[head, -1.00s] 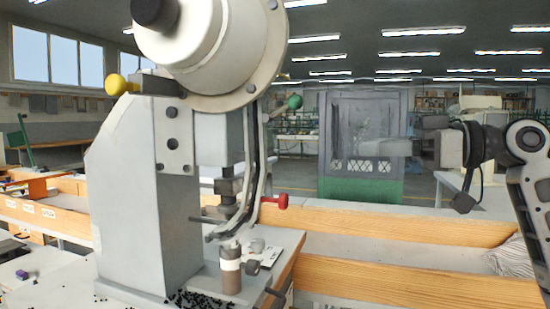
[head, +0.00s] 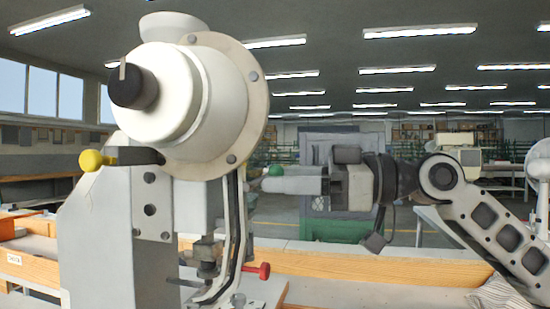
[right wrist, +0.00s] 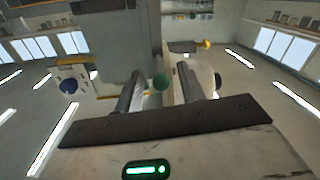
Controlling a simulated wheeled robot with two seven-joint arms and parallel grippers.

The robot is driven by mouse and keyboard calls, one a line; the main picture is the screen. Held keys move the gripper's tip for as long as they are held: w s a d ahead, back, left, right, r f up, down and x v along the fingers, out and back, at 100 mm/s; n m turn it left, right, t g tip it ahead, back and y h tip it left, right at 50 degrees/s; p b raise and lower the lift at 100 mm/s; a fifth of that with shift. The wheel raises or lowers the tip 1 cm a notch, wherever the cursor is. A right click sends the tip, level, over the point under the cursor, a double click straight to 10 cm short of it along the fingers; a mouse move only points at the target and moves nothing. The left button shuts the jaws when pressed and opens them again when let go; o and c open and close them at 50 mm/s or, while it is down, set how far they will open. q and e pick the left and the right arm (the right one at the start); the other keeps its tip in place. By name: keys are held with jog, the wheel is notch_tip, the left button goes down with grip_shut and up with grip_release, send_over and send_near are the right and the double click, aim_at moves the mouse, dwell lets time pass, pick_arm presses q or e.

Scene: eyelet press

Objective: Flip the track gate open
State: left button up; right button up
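The eyelet press stands at the left of the head view, with a curved metal track (head: 232,235) running down its front. A green ball knob (head: 276,171) sits beside the track's upper part. A red knob (head: 264,271) is lower, near the track's bottom. I cannot tell which part is the gate. My right gripper (head: 265,185) is at the green knob, coming from the right. In the right wrist view its fingers are apart, with the green knob (right wrist: 160,81) showing in the gap between them. I cannot tell whether they touch it. My left gripper is out of view.
The large white round housing (head: 205,105) of the press is above the track. A yellow knob (head: 91,160) sticks out at its left. An orange-sided wooden bench tray (head: 350,270) runs along the right. Behind my right arm is a green-based grey cabinet (head: 320,220).

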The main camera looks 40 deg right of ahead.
jog(key=shift+w+a+r+p, duration=0.15)
jog(key=shift+w+a+p, duration=0.3)
jog(key=shift+w+a, duration=0.05)
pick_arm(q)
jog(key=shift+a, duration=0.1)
pick_arm(e)
jog(key=shift+w+a, duration=0.1)
jog(key=shift+w, duration=0.05)
grip_shut()
jog(key=p, duration=0.2)
jog(key=shift+a+r+g+h+p, duration=0.1)
jog(key=shift+r+g+h+p, duration=0.2)
jog(key=shift+r+p, duration=0.1)
jog(key=shift+p, duration=0.5)
jog(key=shift+g+h+p, duration=0.3)
jog(key=shift+p, duration=0.05)
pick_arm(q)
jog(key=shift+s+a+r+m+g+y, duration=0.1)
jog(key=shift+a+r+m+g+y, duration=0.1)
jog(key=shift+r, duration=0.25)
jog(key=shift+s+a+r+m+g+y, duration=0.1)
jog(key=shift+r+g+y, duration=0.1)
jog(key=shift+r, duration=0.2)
pick_arm(e)
jog(key=shift+f, duration=0.25)
grip_release()
